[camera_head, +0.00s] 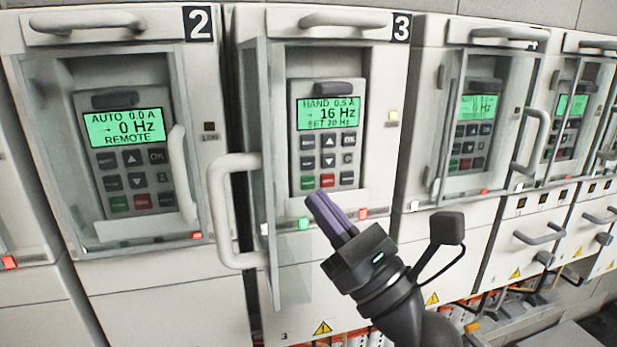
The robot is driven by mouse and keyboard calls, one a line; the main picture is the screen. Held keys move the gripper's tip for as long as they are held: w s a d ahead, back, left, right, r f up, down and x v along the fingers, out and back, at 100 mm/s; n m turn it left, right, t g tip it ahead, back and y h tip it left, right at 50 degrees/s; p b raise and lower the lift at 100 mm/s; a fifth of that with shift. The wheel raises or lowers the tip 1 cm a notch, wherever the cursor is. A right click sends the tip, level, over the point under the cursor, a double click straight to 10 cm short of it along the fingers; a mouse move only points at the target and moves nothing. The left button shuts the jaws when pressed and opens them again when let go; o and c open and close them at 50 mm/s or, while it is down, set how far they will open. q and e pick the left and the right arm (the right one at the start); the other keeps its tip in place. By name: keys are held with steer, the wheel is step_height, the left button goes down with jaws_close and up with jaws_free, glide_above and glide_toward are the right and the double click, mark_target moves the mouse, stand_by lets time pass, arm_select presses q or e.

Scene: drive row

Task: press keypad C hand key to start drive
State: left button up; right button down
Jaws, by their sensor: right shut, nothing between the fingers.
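Keypad C (328,140) is the grey panel in cabinet 3, with a "C" mark among its keys. Its lit green display (328,114) reads HAND 0.5 A, 16 Hz, SET 20 Hz. A green key (307,183), too small to read, sits at the keypad's bottom left, beside a red key (327,181). My right gripper (322,207) is shut and empty, its purple fingers pointing up and left. The fingertips appear just below the green key, apart from it in the picture; the depth between them is hard to judge. My left gripper is not in view.
The clear door (290,275) of cabinet 3 stands swung open to the left, with its handle (214,195) sticking out. Cabinet 2's keypad (135,155) reads AUTO, 0 Hz, REMOTE. More drive cabinets with handles stand at the right.

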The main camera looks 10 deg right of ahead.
steer(key=s, duration=0.3)
steer(key=shift+s+d, duration=0.1)
stand_by(1.3)
